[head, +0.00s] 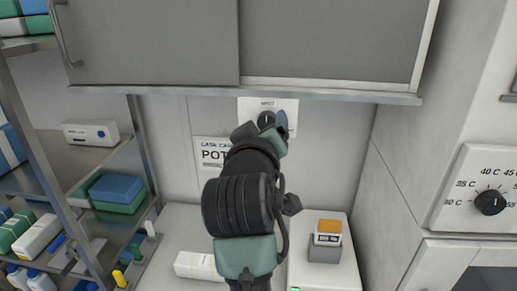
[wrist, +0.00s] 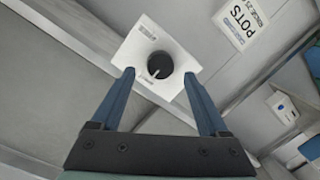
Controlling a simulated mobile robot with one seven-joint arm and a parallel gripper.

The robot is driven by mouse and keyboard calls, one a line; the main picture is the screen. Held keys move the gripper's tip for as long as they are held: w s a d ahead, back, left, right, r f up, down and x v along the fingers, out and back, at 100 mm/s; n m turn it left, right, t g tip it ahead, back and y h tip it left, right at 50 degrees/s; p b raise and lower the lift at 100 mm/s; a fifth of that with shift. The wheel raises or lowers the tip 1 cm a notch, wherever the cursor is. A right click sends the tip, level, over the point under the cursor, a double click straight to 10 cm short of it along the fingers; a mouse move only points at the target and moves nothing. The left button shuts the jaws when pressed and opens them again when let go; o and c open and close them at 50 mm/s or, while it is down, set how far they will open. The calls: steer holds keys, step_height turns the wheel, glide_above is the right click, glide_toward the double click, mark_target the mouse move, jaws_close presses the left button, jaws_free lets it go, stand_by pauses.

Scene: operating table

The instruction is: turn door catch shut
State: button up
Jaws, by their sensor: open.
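The catch is a round black knob (wrist: 160,66) with a white pointer line, on a white plate (wrist: 136,52) with small print on the wall. In the head view the knob (head: 266,119) shows just beyond my gripper, and the plate (head: 287,104) is partly covered by it. My gripper (wrist: 159,76) is open and empty, with one blue finger on each side of the knob in the wrist view. I cannot tell whether the fingertips reach level with the knob or stop short of it. In the wrist view, the pointer line slants toward the lower left.
A grey sliding-door cabinet (head: 330,40) hangs just above the plate. A POTS sign (head: 208,154) is on the wall to its left. Loaded shelves (head: 60,175) stand at the left, a temperature dial (head: 489,202) at the right. A small orange-topped device (head: 327,232) sits below.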

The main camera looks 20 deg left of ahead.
steer(key=b+v, duration=0.3)
steer(key=v, duration=0.7)
steer(key=shift+s, duration=0.35)
steer(key=shift+d+r, duration=0.1)
steer(key=shift+d, duration=0.05)
steer(key=s+d+r+m+t+h, duration=0.2)
steer(key=s+d+r+m+t, duration=0.2)
steer(key=d+r, duration=0.3)
steer(key=s+d+r+m+t+h, duration=0.2)
steer(key=s+d+r+m+t, duration=0.2)
steer(key=r, duration=0.7)
steer(key=d+m+t, duration=0.2)
steer(key=d+t, duration=0.1)
steer(key=d, duration=0.1)
steer(key=shift+s+d+r+h, duration=0.2)
steer(key=shift+s+r+h, duration=0.1)
steer(key=shift+s+r, duration=0.1)
